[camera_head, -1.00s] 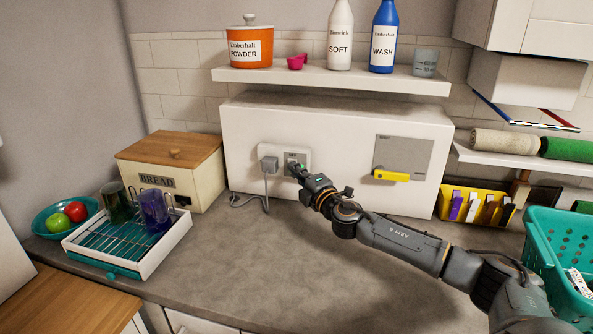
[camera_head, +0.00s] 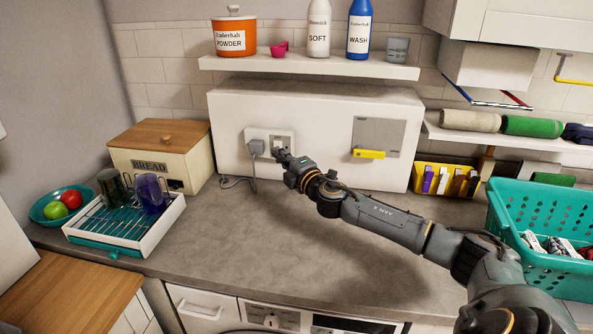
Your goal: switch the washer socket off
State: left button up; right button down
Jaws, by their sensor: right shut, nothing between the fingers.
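The washer socket (camera_head: 281,138) is a pale double wall plate on the white boxed panel above the worktop. A grey plug (camera_head: 257,147) sits in its left half, with a grey cord hanging down to the worktop. My right gripper (camera_head: 278,153) is shut and empty, with its fingertips at the lower part of the plate's right half. I cannot tell whether the tips touch it. The fingers partly hide that half, and the switch position is too small to read. My left gripper is not in view.
A yellow lever (camera_head: 369,154) on a grey plate is right of the socket. A bread box (camera_head: 160,157), a dish rack (camera_head: 125,228) and a teal basket (camera_head: 540,235) stand on the worktop. A shelf (camera_head: 308,66) with bottles is above. The worktop's middle is clear.

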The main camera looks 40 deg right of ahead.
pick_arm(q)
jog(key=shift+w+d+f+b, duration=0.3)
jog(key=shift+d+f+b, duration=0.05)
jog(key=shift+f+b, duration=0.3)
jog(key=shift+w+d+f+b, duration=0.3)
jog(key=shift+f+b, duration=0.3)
pick_arm(e)
jog(key=s, duration=0.8)
jog(key=shift+d, duration=0.15)
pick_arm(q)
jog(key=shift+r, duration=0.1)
pick_arm(e)
jog(key=shift+r, duration=0.1)
